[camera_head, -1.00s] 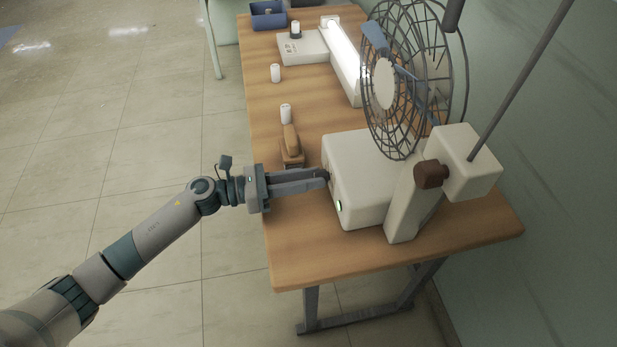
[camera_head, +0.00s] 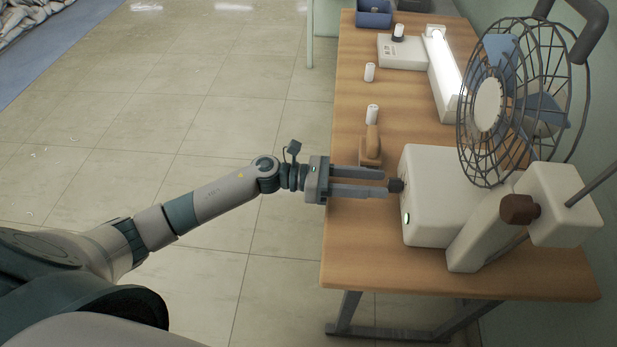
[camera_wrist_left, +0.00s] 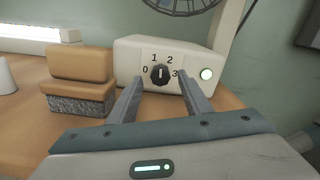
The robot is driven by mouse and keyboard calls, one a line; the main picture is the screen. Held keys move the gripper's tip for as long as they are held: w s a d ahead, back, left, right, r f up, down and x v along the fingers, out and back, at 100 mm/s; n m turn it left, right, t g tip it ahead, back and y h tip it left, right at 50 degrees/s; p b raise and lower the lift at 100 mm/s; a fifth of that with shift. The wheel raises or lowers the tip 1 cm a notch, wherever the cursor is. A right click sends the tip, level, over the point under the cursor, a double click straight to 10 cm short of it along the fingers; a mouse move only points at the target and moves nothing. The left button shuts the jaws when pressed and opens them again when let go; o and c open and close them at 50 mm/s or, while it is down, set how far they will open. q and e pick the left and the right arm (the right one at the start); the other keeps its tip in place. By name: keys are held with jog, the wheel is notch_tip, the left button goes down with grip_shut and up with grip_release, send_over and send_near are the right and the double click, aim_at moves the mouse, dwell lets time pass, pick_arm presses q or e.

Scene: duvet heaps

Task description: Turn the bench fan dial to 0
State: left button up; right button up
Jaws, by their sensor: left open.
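The bench fan (camera_head: 488,105) stands on the right of the table, with its white base box (camera_head: 445,195) facing my left arm. The dial's pale mark looks about upright, between 1 and 2. In the head view the dial (camera_head: 396,185) sticks out from the box. My left gripper (camera_head: 386,183) is open and level with the dial, its fingertips just short of it or barely at it. The dial is not gripped. My right gripper is out of view.
A brown block brush (camera_head: 371,146) lies close beside the left gripper. White cylinders (camera_head: 372,114), a lit lamp (camera_head: 445,75) and a blue bin (camera_head: 374,14) are farther back on the wooden table (camera_head: 350,250).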

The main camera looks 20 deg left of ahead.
pick_arm(q)
jog(key=b+v, duration=0.4)
jog(key=v, duration=1.1)
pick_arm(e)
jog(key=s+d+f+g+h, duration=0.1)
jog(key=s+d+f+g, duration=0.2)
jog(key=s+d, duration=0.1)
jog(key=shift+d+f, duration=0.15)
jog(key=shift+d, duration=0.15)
pick_arm(q)
jog(key=shift+a, duration=0.1)
